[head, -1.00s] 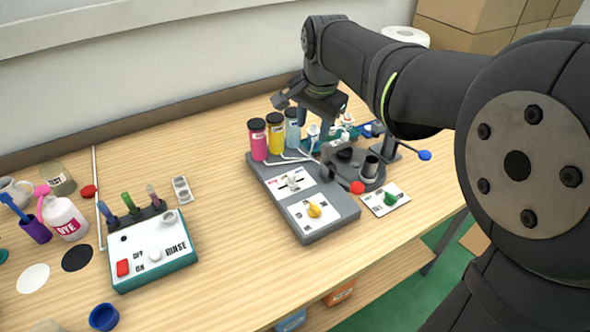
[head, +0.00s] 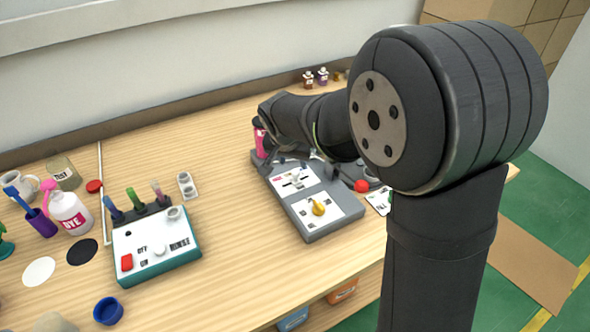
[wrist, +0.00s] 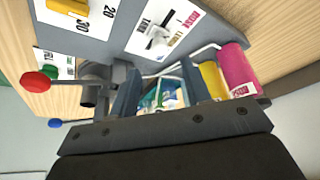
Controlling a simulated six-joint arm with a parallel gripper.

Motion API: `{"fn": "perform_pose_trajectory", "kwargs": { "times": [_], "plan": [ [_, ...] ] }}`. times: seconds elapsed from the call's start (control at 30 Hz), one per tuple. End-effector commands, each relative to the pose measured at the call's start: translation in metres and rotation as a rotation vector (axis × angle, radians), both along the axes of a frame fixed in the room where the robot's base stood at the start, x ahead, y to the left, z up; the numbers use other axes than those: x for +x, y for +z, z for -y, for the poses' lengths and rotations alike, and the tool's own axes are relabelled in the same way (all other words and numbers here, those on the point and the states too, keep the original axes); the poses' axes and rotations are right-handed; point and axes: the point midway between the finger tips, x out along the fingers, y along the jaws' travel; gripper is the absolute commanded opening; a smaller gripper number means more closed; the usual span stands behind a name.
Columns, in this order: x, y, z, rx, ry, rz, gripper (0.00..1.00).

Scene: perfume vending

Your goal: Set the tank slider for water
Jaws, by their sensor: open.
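The tank slider's white panel (head: 281,186) lies on the grey dispenser base (head: 320,233), behind the yellow dial (head: 318,207). Its small slider knob (head: 297,182) sits near the panel's middle. In the wrist view the panel (wrist: 176,32) reads TANK, with a pink label at one end, and the knob (wrist: 157,42) is near the middle of the slot. My gripper (wrist: 158,75) is open, its two fingers apart and short of the slider panel. In the head view my arm largely hides the gripper near the bottles.
A pink bottle (wrist: 238,68) and a yellow bottle (wrist: 212,80) stand close beside my gripper. A red ball-ended lever (head: 361,186) is right of the base.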

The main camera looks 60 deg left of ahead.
Motion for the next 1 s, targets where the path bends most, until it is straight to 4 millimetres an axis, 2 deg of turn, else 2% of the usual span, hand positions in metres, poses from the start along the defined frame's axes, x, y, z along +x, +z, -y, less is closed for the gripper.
{"fn": "perform_pose_trajectory", "kwargs": {
  "times": [0.1,0.33,0.5,0.77,0.83,1.0],
  "plan": [
    [0.007,-0.024,-0.006,-0.003,0.0,0.0,0.44],
    [0.016,-0.054,-0.015,-0.002,-0.001,-0.001,0.44],
    [0.018,-0.062,-0.018,0.0,-0.001,0.0,0.44],
    [0.019,-0.063,-0.018,0.0,-0.001,0.0,0.44],
    [0.019,-0.063,-0.018,0.0,0.0,0.0,0.36],
    [0.019,-0.063,-0.018,0.0,0.0,0.0,0.03]
  ]
}}
